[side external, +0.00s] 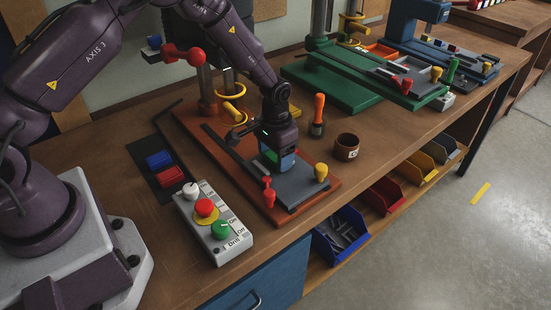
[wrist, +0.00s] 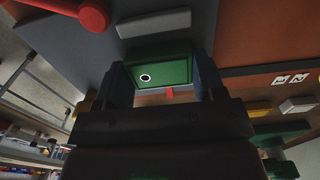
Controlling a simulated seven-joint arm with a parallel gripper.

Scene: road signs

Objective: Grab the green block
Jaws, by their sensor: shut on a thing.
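The green block (side external: 268,155) is between the fingers of my gripper (side external: 278,162), over the grey plate (side external: 300,188) of the red-based drill stand. In the wrist view the green block (wrist: 165,72) fills the space between the two fingers of my gripper (wrist: 160,78), with a white-ringed dark dot on its face. My gripper is shut on it. The near finger hides much of the block in the side view. I cannot tell whether the block touches the plate.
A red lever (side external: 269,192) and a yellow knob (side external: 321,172) stand beside the plate. A blue block (side external: 158,159) and a red block (side external: 169,175) lie on a dark mat.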

